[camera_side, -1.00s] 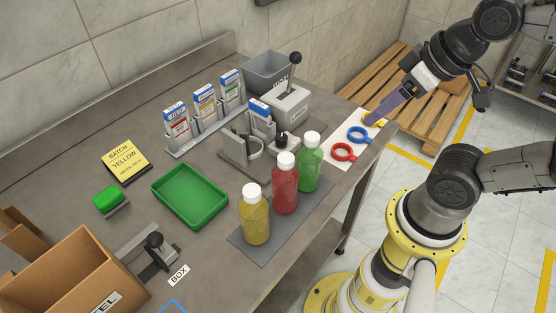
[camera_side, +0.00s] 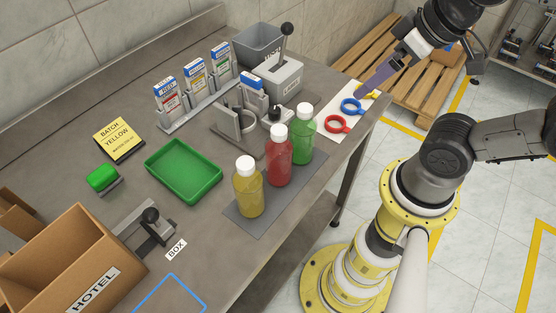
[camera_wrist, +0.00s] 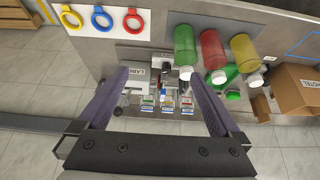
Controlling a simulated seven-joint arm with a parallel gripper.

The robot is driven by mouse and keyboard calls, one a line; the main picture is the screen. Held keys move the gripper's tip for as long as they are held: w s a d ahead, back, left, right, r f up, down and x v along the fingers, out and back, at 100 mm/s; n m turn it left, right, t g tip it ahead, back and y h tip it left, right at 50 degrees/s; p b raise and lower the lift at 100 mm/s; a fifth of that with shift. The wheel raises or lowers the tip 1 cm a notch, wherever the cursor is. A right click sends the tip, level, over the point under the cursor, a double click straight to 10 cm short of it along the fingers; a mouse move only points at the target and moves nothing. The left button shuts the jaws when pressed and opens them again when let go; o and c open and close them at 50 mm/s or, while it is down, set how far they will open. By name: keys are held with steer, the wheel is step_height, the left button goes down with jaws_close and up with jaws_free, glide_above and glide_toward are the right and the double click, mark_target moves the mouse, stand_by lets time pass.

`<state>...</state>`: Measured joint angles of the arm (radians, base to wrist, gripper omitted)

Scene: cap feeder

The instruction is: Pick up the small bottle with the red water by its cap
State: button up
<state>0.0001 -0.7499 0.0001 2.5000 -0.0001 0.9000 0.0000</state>
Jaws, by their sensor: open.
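The bottle with red liquid (camera_side: 279,162) stands upright between two similar bottles on a grey mat. Its white cap (camera_side: 278,132) faces up and is clear. The bottle also shows in the wrist view (camera_wrist: 212,48), upper right of centre, with its cap (camera_wrist: 219,77) toward the fingers. My gripper (camera_side: 366,87) is in the air near the table's far right end, right of and well away from the bottle. In the wrist view its purple fingers (camera_wrist: 162,88) are spread wide with nothing between them.
A green bottle (camera_side: 302,134) and a yellow bottle (camera_side: 249,188) stand close on either side. Coloured rings, such as the red ring (camera_side: 338,124), lie on a white sheet by my gripper. A lever press (camera_side: 283,75) and a metal stand (camera_side: 237,128) are behind the bottles. A green tray (camera_side: 218,178) is left.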

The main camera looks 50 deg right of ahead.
step_height(320, 180, up, 3)
steer(key=w+a+n+g, duration=0.1)
steer(key=w+a+n, duration=0.15)
steer(key=n, duration=0.65)
steer(key=n+g, duration=0.5)
steer(key=n, duration=0.7)
glide_above(279, 143)
steer(key=d, duration=0.2)
steer(key=f, duration=0.2)
steer(key=shift+w+a+f, duration=0.15)
steer(key=shift+a+f, duration=0.05)
steer(key=shift+f, duration=0.1)
step_height(279, 143, down, 8)
steer(key=shift+r, duration=0.2)
steer(key=shift+w+a+f, duration=0.15)
steer(key=shift+f, duration=1.35)
steer(key=shift+w+a+f, duration=0.1)
steer(key=shift+w+f, duration=0.05)
steer(key=shift+f, duration=1.35)
steer(key=shift+r, duration=0.1)
jaws_close()
